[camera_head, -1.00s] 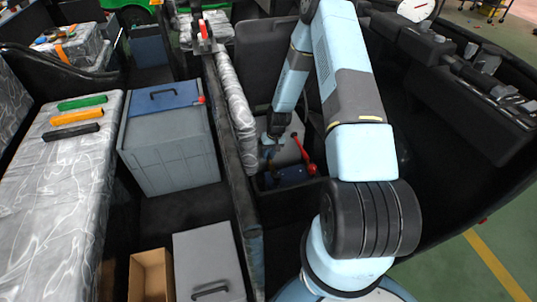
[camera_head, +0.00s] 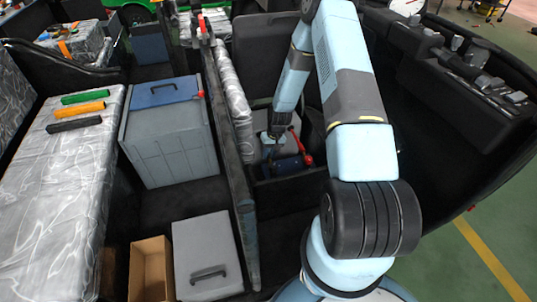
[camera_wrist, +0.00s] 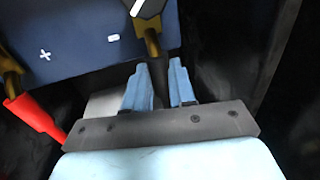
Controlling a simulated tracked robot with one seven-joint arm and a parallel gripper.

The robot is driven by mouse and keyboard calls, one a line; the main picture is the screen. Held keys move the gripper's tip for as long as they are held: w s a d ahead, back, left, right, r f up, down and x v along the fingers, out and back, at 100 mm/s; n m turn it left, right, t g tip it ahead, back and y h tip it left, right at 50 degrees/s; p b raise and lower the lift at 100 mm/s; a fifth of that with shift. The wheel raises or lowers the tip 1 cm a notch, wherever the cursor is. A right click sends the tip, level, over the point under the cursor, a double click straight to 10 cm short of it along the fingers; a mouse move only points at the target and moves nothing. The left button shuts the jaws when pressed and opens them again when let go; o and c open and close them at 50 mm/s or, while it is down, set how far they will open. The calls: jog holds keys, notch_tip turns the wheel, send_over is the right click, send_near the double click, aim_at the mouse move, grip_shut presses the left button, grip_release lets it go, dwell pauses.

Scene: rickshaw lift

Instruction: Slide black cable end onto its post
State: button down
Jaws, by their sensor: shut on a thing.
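The blue battery (camera_wrist: 85,30) with plus and minus marks fills the upper left of the wrist view. It also shows small in the head view (camera_head: 285,167). My gripper (camera_wrist: 158,74) is shut on the black cable (camera_wrist: 158,72), whose brass-coloured end (camera_wrist: 152,42) lies at the battery's minus side. A dark, pale-topped piece (camera_wrist: 148,9) shows at the top of that end; I cannot tell whether the end is around the post or only beside it. The red cable (camera_wrist: 32,115) has its brass end (camera_wrist: 13,78) at the plus side.
The battery sits in a narrow dark compartment, with dark walls close around my gripper. A silver-wrapped seat (camera_head: 60,190), a grey cabinet (camera_head: 172,145), a grey box (camera_head: 207,255) and an open cardboard box (camera_head: 150,270) stand to the left.

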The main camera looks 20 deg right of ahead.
jog(key=c, duration=1.3)
grip_release()
jog(key=shift+s+d, duration=0.15)
jog(key=shift+s, duration=0.15)
jog(key=o, duration=0.4)
jog(key=shift+w, duration=0.1)
jog(key=r, duration=0.4)
jog(key=d+r, duration=0.1)
jog(key=r, duration=0.4)
jog(key=d+r, duration=0.1)
jog(key=r, duration=0.3)
jog(key=shift+d+r, duration=0.15)
jog(key=shift+d, duration=0.1)
